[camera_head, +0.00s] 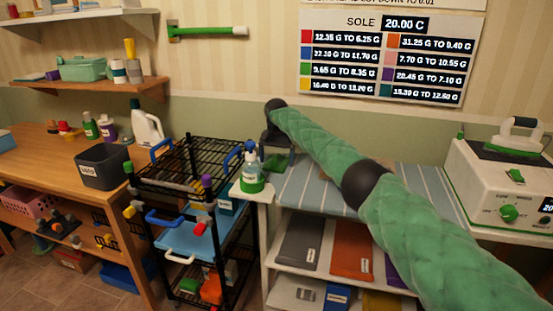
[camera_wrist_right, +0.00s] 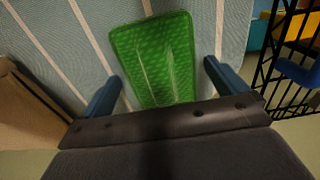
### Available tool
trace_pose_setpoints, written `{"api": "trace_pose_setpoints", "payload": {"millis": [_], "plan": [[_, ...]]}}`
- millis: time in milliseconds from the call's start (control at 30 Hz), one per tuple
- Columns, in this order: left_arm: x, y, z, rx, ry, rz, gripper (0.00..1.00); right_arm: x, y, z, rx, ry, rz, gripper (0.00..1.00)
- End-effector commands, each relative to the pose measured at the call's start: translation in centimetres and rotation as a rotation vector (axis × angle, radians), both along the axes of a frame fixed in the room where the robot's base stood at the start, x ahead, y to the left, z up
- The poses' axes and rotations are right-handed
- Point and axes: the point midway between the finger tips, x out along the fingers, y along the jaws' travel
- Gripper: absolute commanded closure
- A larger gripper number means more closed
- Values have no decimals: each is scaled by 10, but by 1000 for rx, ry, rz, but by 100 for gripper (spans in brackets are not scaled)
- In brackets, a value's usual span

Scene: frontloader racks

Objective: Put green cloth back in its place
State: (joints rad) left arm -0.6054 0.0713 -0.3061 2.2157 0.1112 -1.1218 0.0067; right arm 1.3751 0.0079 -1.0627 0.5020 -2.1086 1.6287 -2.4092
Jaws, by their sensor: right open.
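The green cloth (camera_wrist_right: 152,45) lies flat on the blue-grey striped top (camera_wrist_right: 70,40) in the right wrist view, a bright green rounded rectangle. In the head view a small green part of it (camera_head: 279,163) shows beside the white bottle, mostly behind my gripper. My right gripper (camera_wrist_right: 162,72) is open, with its two blue fingers on either side of the cloth's near part. I cannot tell whether they touch it. In the head view the gripper (camera_head: 278,145) is dark and at the far left of the striped top. My left gripper is not in view.
A white bottle with a green base (camera_head: 251,172) stands close left of my gripper. A black wire cart (camera_head: 190,165) is further left. Folded grey (camera_head: 299,243) and orange (camera_head: 352,249) cloths lie on the shelf below. A steam-iron station (camera_head: 500,180) stands at right.

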Motion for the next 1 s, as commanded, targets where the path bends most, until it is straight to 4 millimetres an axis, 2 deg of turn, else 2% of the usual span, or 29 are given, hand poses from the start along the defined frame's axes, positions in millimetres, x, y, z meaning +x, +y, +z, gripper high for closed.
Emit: {"api": "trace_pose_setpoints", "payload": {"millis": [167,267,333,400,600,800,1000], "plan": [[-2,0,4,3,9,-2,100,0,0,3,0,0,0,2],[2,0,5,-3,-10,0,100,1,0,16,0,-2,1,2],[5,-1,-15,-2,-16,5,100,1,0,28,0,-3,2,2],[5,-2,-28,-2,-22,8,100,1,0,42,0,-4,1,2],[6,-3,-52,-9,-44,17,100,1,-1,81,-2,-3,-1,2],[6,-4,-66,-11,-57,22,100,0,0,109,-1,-2,0,2],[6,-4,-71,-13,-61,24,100,0,0,120,-1,0,0,2]]}}
